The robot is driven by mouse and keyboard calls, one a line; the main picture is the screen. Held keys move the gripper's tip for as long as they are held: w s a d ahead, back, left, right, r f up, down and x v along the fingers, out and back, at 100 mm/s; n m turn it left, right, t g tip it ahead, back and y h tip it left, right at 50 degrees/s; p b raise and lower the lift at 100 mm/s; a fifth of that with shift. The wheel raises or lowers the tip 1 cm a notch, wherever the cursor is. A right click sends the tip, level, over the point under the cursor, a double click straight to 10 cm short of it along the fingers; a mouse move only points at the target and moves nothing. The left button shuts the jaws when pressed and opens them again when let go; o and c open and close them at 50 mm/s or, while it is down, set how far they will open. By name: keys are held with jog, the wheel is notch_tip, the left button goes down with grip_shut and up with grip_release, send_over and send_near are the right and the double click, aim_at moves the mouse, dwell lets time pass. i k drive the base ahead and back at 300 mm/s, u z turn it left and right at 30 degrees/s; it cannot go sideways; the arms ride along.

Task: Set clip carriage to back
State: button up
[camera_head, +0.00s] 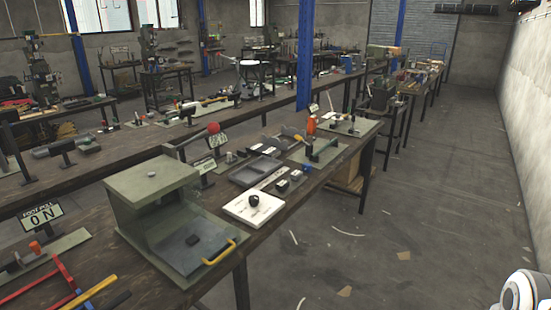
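I cannot tell for sure which part is the clip carriage. Several small fixtures stand on the near bench. One is a low rail fixture with dark blocks (289,183), beside a white block with a black knob (254,207). Farther back is a green plate with a black handle-like part (322,150). Another plate with small black parts (350,125) lies behind that. They are too small here to read any front or back position. My gripper is not in view; only a white rounded part of my arm shows at the lower right edge.
A green box with a yellow-handled tray (222,253) stands at the near end of the bench. The concrete floor (430,220) to the right is mostly clear, with scattered scraps.

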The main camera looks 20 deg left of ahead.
aim_at(230, 160)
jog(key=u, duration=0.95)
jog(key=k, duration=1.35)
jog(key=z, duration=0.55)
jog(key=i, duration=3)
jog(key=u, duration=1.15)
jog(key=i, duration=1.3)
jog(key=u, duration=0.65)
jog(key=k, duration=0.2)
